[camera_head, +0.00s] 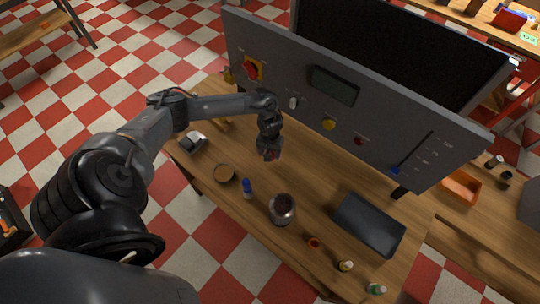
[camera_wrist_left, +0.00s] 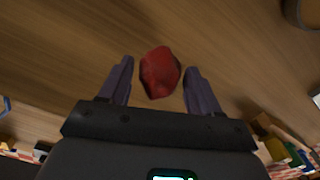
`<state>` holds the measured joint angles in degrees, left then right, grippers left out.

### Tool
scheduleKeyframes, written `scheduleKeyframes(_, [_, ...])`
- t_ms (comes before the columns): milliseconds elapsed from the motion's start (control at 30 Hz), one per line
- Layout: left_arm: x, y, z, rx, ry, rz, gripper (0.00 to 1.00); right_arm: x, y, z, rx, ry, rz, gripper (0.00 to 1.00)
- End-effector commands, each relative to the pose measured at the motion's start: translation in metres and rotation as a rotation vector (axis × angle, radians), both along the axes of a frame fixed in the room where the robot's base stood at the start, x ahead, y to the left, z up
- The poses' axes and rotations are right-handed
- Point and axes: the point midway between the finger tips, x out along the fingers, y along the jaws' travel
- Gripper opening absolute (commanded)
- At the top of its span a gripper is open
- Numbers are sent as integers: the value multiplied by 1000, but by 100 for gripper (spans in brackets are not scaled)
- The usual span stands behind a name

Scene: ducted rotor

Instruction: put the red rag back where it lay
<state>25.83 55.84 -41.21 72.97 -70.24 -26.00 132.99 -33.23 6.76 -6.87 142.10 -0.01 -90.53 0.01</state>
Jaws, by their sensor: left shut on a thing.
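My left gripper (camera_head: 271,153) is over the wooden table, in front of the grey panel. Only a small reddish bit of the rag shows under the gripper in the head view. Wood grain fills the wrist view behind the rag; its height over the table is hard to tell. My right gripper is not in view.
The grey panel (camera_head: 290,75) with knobs and a screen stands along the table's back. On the table are a round brown bowl (camera_head: 224,173), a blue-capped bottle (camera_head: 248,188), a metallic pot (camera_head: 282,209) and a dark tray (camera_head: 368,225). Bare wood lies right of the gripper.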

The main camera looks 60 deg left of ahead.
Motion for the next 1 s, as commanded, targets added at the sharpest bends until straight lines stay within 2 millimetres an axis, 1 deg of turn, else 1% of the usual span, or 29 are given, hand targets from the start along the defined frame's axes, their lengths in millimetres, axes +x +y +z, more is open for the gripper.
scheduleKeyframes(33, [0, 0, -9, -1, 2, 1, 34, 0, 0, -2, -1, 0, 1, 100])
scheduleKeyframes(100, [0, -1, -17, -1, 2, 1, 34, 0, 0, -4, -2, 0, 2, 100])
scheduleKeyframes(167, [0, 0, -21, -1, 1, 0, 34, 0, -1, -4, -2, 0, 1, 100])
scheduleKeyframes(567, [0, 0, -25, 0, 0, 1, 34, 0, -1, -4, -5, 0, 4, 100])
scheduleKeyframes(600, [0, 0, -25, 0, 0, 1, 66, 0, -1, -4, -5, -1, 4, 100])
scheduleKeyframes(733, [0, 0, -25, 0, 0, 0, 86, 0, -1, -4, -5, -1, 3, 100])
scheduleKeyframes(767, [0, 0, -25, 0, 0, 0, 88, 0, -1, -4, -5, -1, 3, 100])
scheduleKeyframes(1000, [0, 0, -25, 0, 0, 0, 88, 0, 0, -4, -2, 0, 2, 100])
